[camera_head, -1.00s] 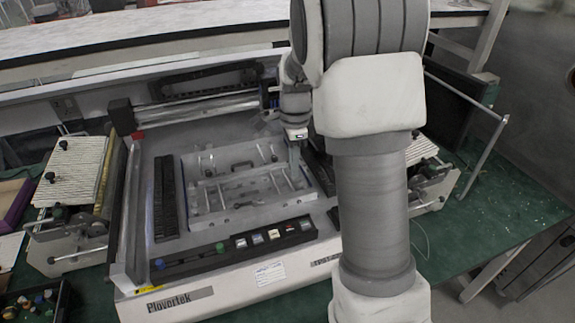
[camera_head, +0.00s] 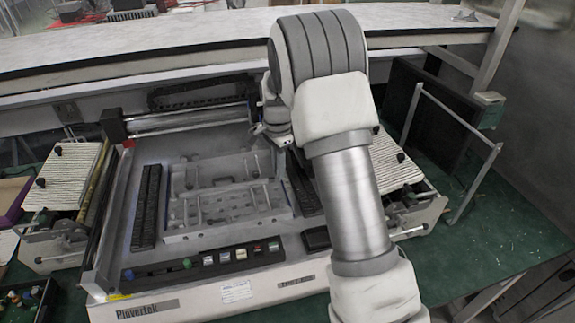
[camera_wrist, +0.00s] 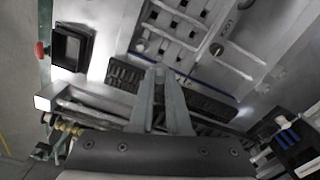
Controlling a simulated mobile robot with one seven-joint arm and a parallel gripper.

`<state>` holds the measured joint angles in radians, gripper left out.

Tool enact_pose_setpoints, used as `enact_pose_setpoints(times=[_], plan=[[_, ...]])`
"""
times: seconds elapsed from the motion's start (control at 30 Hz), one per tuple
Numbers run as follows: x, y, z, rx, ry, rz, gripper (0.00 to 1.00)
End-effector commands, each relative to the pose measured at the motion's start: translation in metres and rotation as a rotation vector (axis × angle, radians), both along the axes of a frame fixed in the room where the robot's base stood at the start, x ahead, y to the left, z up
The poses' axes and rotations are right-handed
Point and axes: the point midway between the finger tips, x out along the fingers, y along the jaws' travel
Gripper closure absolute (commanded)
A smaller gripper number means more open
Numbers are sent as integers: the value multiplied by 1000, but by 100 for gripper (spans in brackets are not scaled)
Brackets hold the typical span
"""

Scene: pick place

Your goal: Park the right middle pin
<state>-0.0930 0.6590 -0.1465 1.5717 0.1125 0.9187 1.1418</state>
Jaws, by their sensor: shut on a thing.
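The metal fixture plate (camera_head: 230,205) with its bars and pins lies on the machine bed in the head view. The wrist view shows its slotted part (camera_wrist: 178,22) at the top. My gripper (camera_wrist: 166,76) is shut, its two grey fingers close together over the black slotted strip (camera_wrist: 205,98) beside the plate. The pin between the fingertips is too small or hidden to make out. In the head view my wrist hides the fingertips. The right black strip (camera_head: 303,190) runs along the plate's right side.
Another black strip (camera_head: 146,207) lies left of the plate. A front panel with coloured buttons (camera_head: 205,258) edges the machine. Ribbed side feeders (camera_head: 66,177) stand on the green table. A wire frame (camera_head: 440,120) and black panel are at right.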

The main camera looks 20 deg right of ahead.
Motion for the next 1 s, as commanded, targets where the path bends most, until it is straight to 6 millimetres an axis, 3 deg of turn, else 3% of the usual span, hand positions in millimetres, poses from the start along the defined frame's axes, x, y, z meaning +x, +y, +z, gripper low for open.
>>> enact_pose_setpoints(times=[0.43, 1.0], plan=[[3, 5, -9, 1, 0, 27, 100], [3, 5, -43, 1, 1, 26, 100]])
